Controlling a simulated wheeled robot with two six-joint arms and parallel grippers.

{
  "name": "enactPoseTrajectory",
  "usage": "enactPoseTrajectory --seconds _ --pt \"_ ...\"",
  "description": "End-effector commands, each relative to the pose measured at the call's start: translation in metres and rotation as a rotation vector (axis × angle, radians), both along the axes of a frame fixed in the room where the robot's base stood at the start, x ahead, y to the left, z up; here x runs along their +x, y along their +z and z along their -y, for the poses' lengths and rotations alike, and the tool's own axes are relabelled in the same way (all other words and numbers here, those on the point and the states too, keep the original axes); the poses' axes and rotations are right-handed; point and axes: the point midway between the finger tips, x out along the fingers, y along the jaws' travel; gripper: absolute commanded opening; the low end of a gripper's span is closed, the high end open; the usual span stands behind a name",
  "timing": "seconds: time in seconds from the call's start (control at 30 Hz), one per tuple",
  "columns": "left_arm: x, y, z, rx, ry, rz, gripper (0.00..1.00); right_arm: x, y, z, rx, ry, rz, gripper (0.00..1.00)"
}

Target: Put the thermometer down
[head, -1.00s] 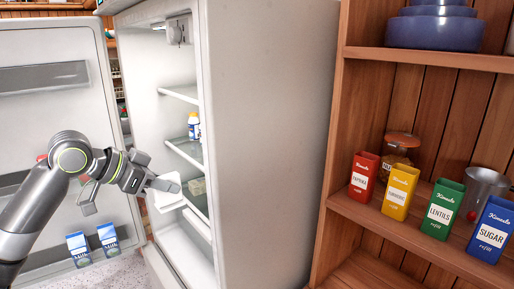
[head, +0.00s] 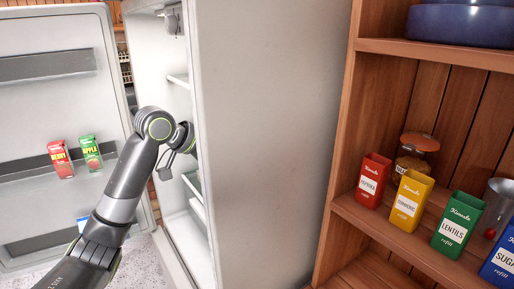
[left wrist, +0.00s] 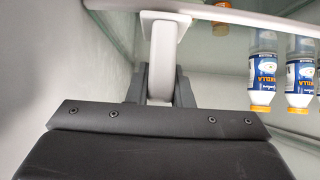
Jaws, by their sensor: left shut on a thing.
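In the left wrist view my left gripper (left wrist: 160,90) is shut on a pale, slim thing with a square plate at its far end, which I take to be the thermometer (left wrist: 163,45). Its face and any scale are not visible. It is beside a glass shelf edge inside the fridge; I cannot tell whether it touches the shelf. My right gripper is in neither view.
Two bottles with blue and white labels (left wrist: 263,80) (left wrist: 300,75) are near the held thing. The open fridge door (head: 50,110) holds a red carton (head: 61,160) and a green carton (head: 90,154). Wooden shelves at right carry several coloured boxes (head: 408,200).

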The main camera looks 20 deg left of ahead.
Motion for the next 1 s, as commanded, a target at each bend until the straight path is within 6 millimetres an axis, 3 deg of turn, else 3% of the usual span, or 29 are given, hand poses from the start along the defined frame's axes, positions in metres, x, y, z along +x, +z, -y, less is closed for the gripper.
enactPoseTrajectory --seconds 0.2,0.43,0.63,0.8,1.0 --pt "0.031 0.002 0.025 -0.004 -0.001 -0.001 0.0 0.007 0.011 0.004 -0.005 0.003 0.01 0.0" --pt "0.045 0.002 0.035 -0.002 -0.002 0.001 0.0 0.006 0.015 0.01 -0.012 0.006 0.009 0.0" --pt "0.071 0.002 0.057 -0.002 -0.002 0.0 0.0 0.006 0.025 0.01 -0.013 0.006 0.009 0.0" --pt "0.07 -0.014 0.054 0.001 0.0 0.001 0.0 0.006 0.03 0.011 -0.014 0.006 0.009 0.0" --pt "0.07 -0.015 0.054 0.001 0.0 0.002 0.0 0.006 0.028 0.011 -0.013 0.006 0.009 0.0"
